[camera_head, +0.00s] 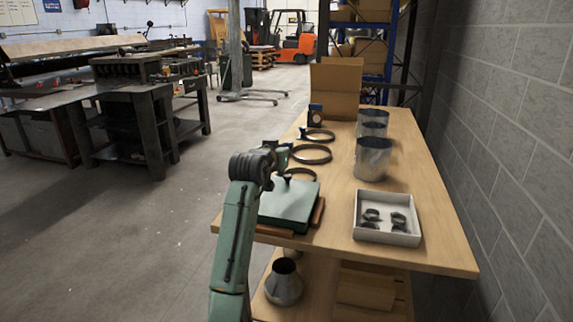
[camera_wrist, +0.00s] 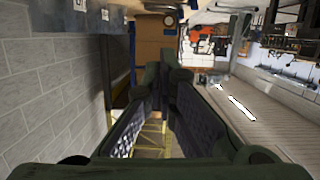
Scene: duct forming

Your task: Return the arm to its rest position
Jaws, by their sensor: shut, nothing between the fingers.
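My green arm rises in front of the near left part of the wooden table (camera_head: 335,232). It bends at a dark joint, and my gripper (camera_head: 283,158) is small and partly hidden at its end, above the green-topped block (camera_head: 288,204). In the wrist view, the two dark fingers of my gripper (camera_wrist: 166,78) converge toward their tips. They are shut with nothing between them. The gripper is clear of the tabletop in the wrist view, facing the far room.
On the table are a white tray (camera_head: 357,235) with dark clamps, metal cylinders (camera_head: 372,160), black rings (camera_head: 311,154) and an open cardboard box (camera_head: 336,88). A metal cone (camera_head: 284,283) stands on the lower shelf. A block wall (camera_head: 520,120) borders the right.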

